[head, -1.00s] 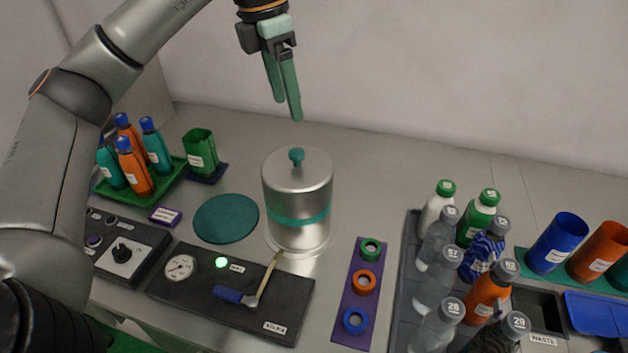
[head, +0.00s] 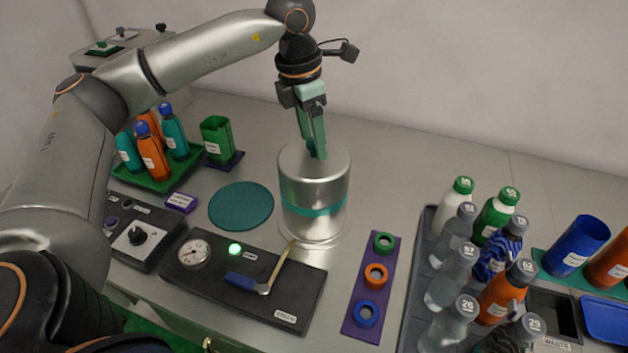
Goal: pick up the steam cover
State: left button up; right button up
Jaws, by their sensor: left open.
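The steam cover (head: 313,190) is a silver metal cylinder with a teal band, standing upright on a round base behind the steam panel. My left gripper (head: 314,150) points down right over its top, with its green fingers at the knob. The fingers hide the knob, so I cannot see whether they touch it. The gripper is open. My right gripper is not in view.
A round teal mat (head: 241,206) lies bare left of the cover. A purple strip (head: 370,288) with three rings and a bottle tray (head: 423,255) stand to the right.

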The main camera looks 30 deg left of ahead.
pick_arm(q)
jog(key=shift+f, duration=0.25)
grip_shut()
dwell(0.4)
jog(key=shift+r, duration=0.1)
dwell(0.8)
